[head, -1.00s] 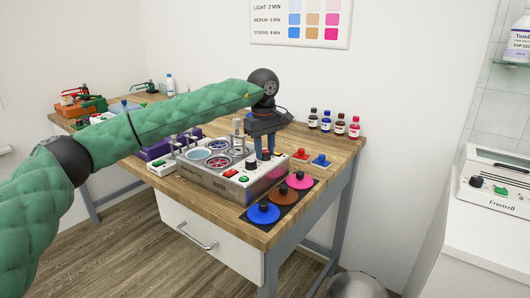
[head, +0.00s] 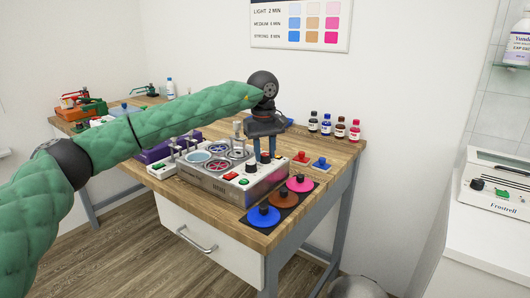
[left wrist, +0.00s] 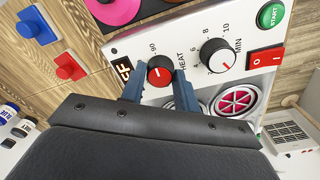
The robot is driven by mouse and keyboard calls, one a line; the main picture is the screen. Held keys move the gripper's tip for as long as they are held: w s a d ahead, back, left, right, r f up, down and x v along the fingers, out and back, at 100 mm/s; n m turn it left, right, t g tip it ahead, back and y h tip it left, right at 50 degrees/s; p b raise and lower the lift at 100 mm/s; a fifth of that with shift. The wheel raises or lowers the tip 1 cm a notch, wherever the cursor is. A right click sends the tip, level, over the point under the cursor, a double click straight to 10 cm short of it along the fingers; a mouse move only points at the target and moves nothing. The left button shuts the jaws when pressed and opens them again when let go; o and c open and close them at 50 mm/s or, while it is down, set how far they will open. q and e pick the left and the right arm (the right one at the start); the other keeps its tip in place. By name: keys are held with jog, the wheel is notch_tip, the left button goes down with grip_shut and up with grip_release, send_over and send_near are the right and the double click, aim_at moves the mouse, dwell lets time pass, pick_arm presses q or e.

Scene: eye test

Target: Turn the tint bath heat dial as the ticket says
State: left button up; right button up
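The heat dial (left wrist: 160,72) has a red face with a pale pointer line and sits beside the printed word HEAT and the number 90. My left gripper (left wrist: 160,78) has one blue finger on each side of it, with no clear gap. In the head view my left gripper (head: 265,148) points down over the tint bath (head: 205,182), and the dial shows between the fingertips. The exact heat setting is too small to read. The ticket cannot be made out. My right gripper is not in view.
The minute dial (left wrist: 217,55) is close beside the heat dial, with a red rocker switch (left wrist: 265,58) and green start button (left wrist: 271,14) beyond. Blue, brown and pink discs (head: 263,216) lie in front. Several bottles (head: 326,124) stand behind. A time chart (head: 300,24) hangs above.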

aim_at(264, 154)
pick_arm(q)
jog(key=o, duration=0.4)
jog(key=shift+r, duration=0.1)
jog(key=shift+c, duration=0.2)
jog(key=shift+a+r, duration=0.15)
jog(key=shift+r, duration=3.65)
